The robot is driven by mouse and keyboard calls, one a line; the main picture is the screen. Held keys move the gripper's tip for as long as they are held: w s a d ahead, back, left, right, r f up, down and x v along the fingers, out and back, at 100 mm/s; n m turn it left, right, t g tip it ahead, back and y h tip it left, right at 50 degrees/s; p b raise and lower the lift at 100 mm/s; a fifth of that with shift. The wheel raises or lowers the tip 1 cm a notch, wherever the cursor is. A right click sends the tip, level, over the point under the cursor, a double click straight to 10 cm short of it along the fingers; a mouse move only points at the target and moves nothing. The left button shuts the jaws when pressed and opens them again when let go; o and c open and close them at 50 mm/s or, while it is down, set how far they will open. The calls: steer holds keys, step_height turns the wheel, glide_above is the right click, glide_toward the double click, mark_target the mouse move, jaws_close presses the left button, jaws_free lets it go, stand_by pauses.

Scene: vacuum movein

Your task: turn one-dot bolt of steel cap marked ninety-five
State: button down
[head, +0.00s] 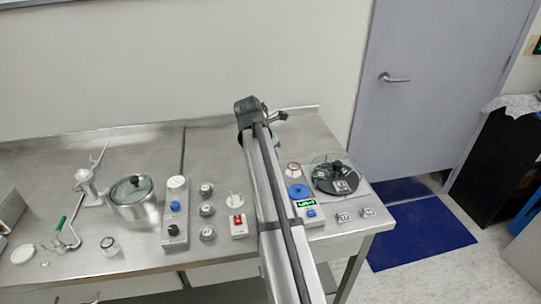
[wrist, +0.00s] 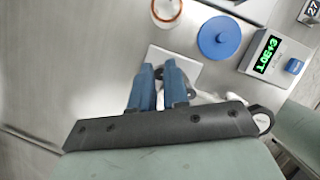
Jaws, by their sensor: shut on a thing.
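Three small round steel caps stand in a column on the bench in the head view: a back one (head: 206,189), a middle one (head: 207,209) and a front one (head: 207,233). Their numbers and bolt dots are too small to read, so I cannot tell which is marked ninety-five. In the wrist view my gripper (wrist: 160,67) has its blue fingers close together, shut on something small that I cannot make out. A pale square plate (wrist: 184,62) lies beyond the fingertips. My arm seems to hide the gripper in the head view.
A blue disc (head: 298,190), a scale with a green display (head: 307,206) and a dark round device (head: 337,180) are right of my arm. A white box with a red switch (head: 238,225) is left of it. A pot (head: 133,197) stands farther left.

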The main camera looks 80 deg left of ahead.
steer(key=m, duration=0.2)
steer(key=m+h, duration=0.1)
steer(key=m, duration=0.1)
steer(key=shift+s+a+h, duration=0.1)
steer(key=shift+a+h, duration=0.1)
steer(key=shift+h, duration=0.1)
steer(key=shift+m+h, duration=0.5)
steer(key=shift+m, duration=1)
steer(key=c, duration=1.1)
jaws_free()
steer(key=shift+t, duration=0.3)
steer(key=v, duration=1.3)
steer(key=shift+r, duration=0.35)
steer(key=shift+a+r, duration=0.1)
steer(key=shift+a, duration=0.05)
